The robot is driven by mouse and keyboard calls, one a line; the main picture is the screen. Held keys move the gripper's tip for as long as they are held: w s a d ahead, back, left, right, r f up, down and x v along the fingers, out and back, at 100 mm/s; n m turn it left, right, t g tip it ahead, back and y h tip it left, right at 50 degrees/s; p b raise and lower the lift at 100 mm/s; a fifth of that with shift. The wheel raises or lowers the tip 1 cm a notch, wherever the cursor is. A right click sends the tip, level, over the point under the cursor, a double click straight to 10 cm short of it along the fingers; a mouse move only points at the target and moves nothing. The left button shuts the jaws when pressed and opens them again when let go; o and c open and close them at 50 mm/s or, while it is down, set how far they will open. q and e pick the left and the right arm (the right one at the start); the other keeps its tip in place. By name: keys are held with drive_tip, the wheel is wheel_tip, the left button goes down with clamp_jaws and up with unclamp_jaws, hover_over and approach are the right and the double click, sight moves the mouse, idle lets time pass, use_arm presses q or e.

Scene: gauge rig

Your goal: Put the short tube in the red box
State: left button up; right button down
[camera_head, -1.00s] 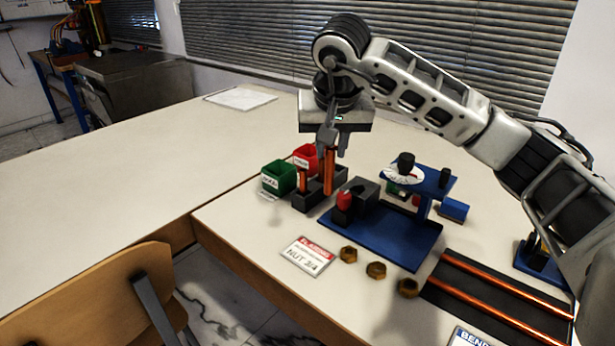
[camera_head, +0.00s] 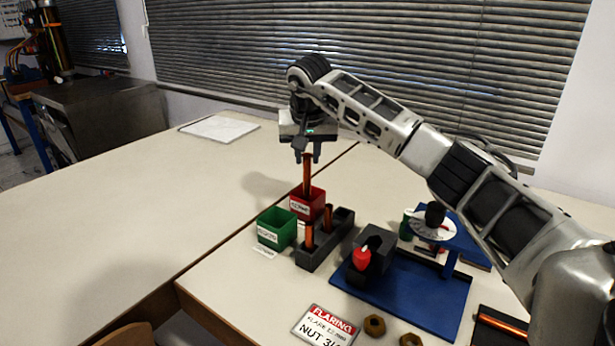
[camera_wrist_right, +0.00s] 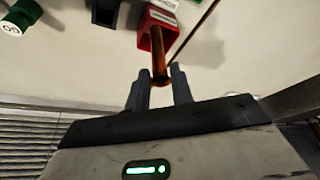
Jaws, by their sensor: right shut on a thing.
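My right gripper (camera_head: 307,157) is shut on the upper end of a copper tube (camera_head: 306,176), which hangs upright. The tube's lower end is at the opening of the red box (camera_head: 317,207); I cannot tell how deep it reaches. In the right wrist view the tube (camera_wrist_right: 158,50) runs from between the fingertips (camera_wrist_right: 160,76) towards the red box (camera_wrist_right: 146,33). Two other copper tubes (camera_head: 310,236) stand in the dark holder (camera_head: 316,259) in front of the red box. My left gripper is not in view.
A green box (camera_head: 276,232) stands left of the holder. A blue fixture (camera_head: 410,293) with a dark block and red piece (camera_head: 362,258) is to the right. Brass nuts (camera_head: 374,325) and a flaring sign (camera_head: 325,325) lie in front.

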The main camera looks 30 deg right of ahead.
sight(308, 176)
drive_tip(key=w+f, duration=0.1)
drive_tip(key=w+d+f, duration=0.1)
drive_tip(key=f, duration=0.1)
drive_tip(key=w+d+f, duration=0.1)
drive_tip(key=shift+f, duration=0.35)
drive_tip(key=shift+d+f, duration=0.1)
drive_tip(key=shift+f, duration=1.45)
drive_tip(key=shift+f, duration=0.15)
drive_tip(key=c, duration=1.2)
unclamp_jaws()
